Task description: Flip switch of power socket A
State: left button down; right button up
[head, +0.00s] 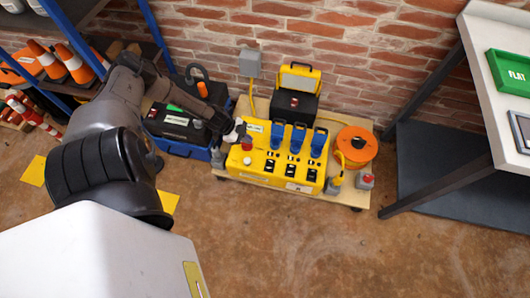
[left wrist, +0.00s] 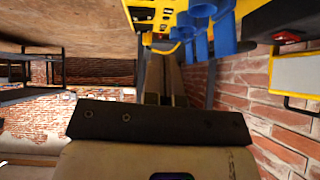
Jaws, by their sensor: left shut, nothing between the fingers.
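The yellow power box (head: 258,172) stands on a low wooden platform by the brick wall. Three blue plugs (head: 297,138) stand in a row on its top. Below them on the front are three black switches (head: 290,169); their letters are too small to read, so I cannot tell which socket is A. My left gripper (head: 236,131) is at the box's left end, near a red button (head: 247,143); I cannot tell whether it touches. In the left wrist view the shut, empty left gripper (left wrist: 165,78) points toward the yellow box (left wrist: 150,52) and blue plugs (left wrist: 196,25). My right gripper is out of view.
A black and yellow case (head: 296,97) stands behind the box. An orange cable reel (head: 357,146) is to its right, and a blue-black toolbox (head: 180,125) to its left. A workbench (head: 480,70) stands at the right. The floor in front is clear.

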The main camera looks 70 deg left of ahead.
pick_arm(q)
jog(key=shift+d+r+n+h, duration=0.2)
jog(key=shift+d+n+h, duration=0.1)
jog(key=shift+d+n, duration=0.1)
jog(key=b, duration=0.8)
send_near(270, 165)
jog(key=w, duration=0.1)
jog(key=w+f, duration=0.1)
jog(key=w, duration=0.1)
jog(key=w+f, duration=0.1)
jog(key=w, duration=0.1)
jog(key=shift+d+f, duration=0.15)
jog(key=shift+d, duration=0.15)
jog(key=shift+s+a+f+b, duration=0.1)
jog(key=shift+s+f+b, duration=0.05)
jog(key=shift+f+b, duration=0.8)
jog(key=shift+f, duration=0.2)
